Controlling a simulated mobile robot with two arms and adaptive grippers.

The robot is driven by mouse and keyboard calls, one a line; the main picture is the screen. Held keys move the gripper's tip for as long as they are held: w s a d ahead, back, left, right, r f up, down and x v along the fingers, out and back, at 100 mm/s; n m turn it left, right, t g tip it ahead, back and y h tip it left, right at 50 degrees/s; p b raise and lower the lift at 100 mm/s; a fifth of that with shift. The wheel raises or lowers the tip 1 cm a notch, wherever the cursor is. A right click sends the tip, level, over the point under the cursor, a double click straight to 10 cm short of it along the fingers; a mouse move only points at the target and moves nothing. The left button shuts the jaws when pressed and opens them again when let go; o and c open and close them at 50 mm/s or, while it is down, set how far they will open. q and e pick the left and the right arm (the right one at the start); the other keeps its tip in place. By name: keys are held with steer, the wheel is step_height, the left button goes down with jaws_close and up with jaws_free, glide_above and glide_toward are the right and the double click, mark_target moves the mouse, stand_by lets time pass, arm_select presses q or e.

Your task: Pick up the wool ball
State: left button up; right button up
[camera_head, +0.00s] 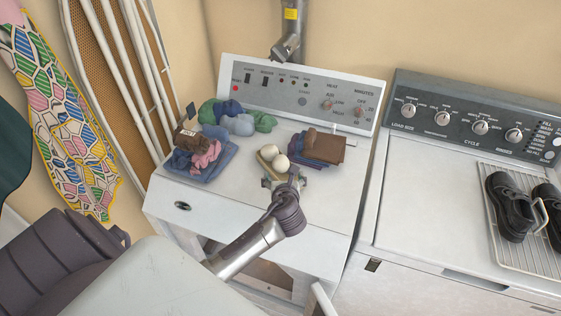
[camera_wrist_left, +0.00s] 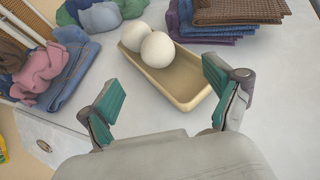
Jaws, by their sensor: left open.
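Two off-white wool balls, one (camera_head: 269,152) behind the other (camera_head: 281,162), sit in a small tan tray on the white dryer top. In the left wrist view the far ball (camera_wrist_left: 134,36) and near ball (camera_wrist_left: 158,50) lie at the far end of the tray (camera_wrist_left: 188,82). My left gripper (camera_head: 283,181) is open and empty at the near side of the tray. In the left wrist view its green-padded fingers (camera_wrist_left: 161,78) are spread wide, with the tray and balls ahead between them. My right gripper is not in view.
Folded dark cloths (camera_head: 323,149) lie right of the tray. A blue-and-pink cloth pile (camera_head: 199,163) lies left, with green and blue cloths (camera_head: 237,118) behind it. The dryer's control panel (camera_head: 300,90) rises at the back. Black shoes (camera_head: 510,208) stand on a rack on the washer.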

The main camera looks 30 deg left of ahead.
mark_target(281, 166)
arm_select(q)
steer(key=x, duration=0.3)
steer(key=shift+a, duration=0.2)
steer(key=shift+p+x, duration=0.4)
steer(key=shift+x, duration=0.55)
steer(key=x, duration=0.3)
steer(key=shift+w+a, duration=0.1)
steer(key=shift+a, duration=0.05)
steer(key=shift+w+a+f, duration=0.2)
steer(key=shift+w, duration=0.1)
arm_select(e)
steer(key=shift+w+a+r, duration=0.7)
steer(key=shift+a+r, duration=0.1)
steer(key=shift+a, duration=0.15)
arm_select(q)
steer(key=shift+s, duration=0.1)
steer(key=shift+c, duration=0.2)
steer(key=shift+r, duration=0.1)
steer(key=shift+c, duration=1.4)
steer(key=shift+s, duration=0.1)
steer(key=c, duration=0.8)
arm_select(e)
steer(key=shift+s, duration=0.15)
